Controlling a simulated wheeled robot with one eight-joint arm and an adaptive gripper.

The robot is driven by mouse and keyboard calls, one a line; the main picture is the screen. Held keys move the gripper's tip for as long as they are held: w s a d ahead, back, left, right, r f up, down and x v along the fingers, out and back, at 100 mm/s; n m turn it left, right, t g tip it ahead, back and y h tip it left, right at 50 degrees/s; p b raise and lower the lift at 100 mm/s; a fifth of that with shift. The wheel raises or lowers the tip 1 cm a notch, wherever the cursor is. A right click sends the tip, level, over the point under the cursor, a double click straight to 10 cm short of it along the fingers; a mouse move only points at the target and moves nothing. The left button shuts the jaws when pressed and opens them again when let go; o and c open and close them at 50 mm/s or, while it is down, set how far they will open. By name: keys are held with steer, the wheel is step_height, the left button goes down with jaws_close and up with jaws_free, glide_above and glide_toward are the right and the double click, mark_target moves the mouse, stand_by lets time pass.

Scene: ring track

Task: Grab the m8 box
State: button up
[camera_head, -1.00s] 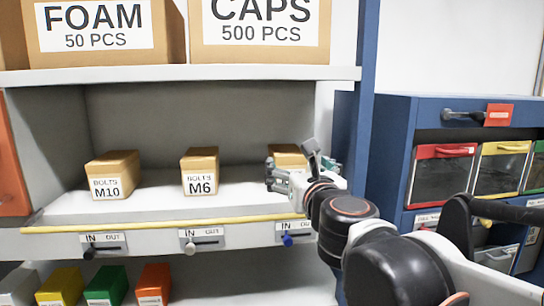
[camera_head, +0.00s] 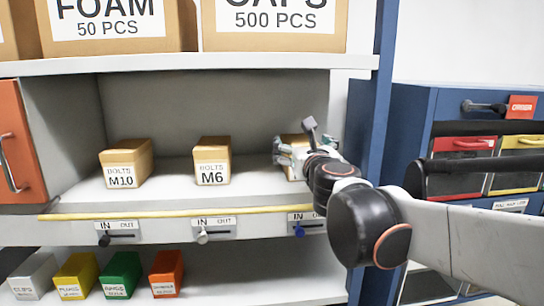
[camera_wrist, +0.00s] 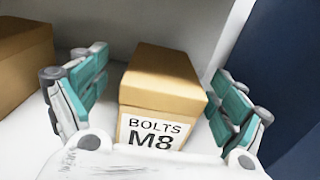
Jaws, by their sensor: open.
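The M8 box (camera_wrist: 163,92) is a small brown carton with a white "BOLTS M8" label. In the wrist view it stands upright on the shelf between the two teal-padded fingers of my gripper (camera_wrist: 160,105). The fingers are spread, with a gap visible on each side of the box. In the head view my gripper (camera_head: 293,151) is in front of the M8 box (camera_head: 290,140) at the right end of the shelf bay. It hides most of the box and its label there.
The M6 box (camera_head: 212,160) and M10 box (camera_head: 126,163) stand to the left on the same shelf (camera_head: 75,200). A blue post (camera_head: 375,130) and the bay's side wall are close on the right. A yellow rail (camera_head: 150,215) runs along the shelf's front edge.

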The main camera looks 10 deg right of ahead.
mark_target(299, 140)
steer(key=shift+w+d+f+p, duration=0.1)
steer(key=shift+w+d+p, duration=0.15)
steer(key=shift+w, duration=1)
steer(key=shift+w+d+p, duration=0.15)
steer(key=shift+w+p, duration=0.1)
steer(key=shift+w, duration=0.95)
steer(key=c, duration=1.4)
